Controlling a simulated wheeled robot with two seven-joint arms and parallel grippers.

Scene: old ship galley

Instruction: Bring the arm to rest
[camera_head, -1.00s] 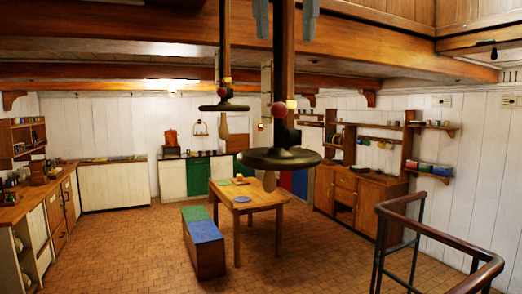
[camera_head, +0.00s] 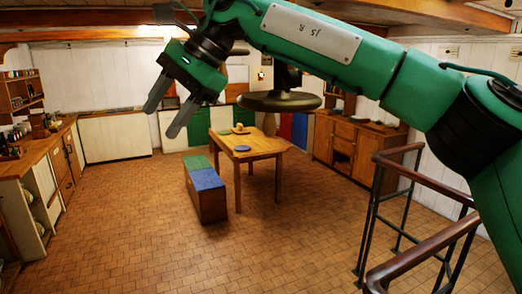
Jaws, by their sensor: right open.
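My right arm, green with a pale plate, comes in from the right and spans the upper part of the head view. My right gripper (camera_head: 162,122) hangs at the upper left of centre, its two grey fingers pointing down and left. The fingers are apart and nothing is between them. They are raised in the air, with the far wall and floor behind them. My left gripper is not in view.
A wooden table (camera_head: 262,149) with a bench (camera_head: 206,201) stands mid-room. Counters (camera_head: 38,165) line the left, a cabinet (camera_head: 352,147) stands behind right. A dark handrail (camera_head: 425,245) rises near right. A lamp (camera_head: 280,101) hangs behind my arm. The tiled floor in front is clear.

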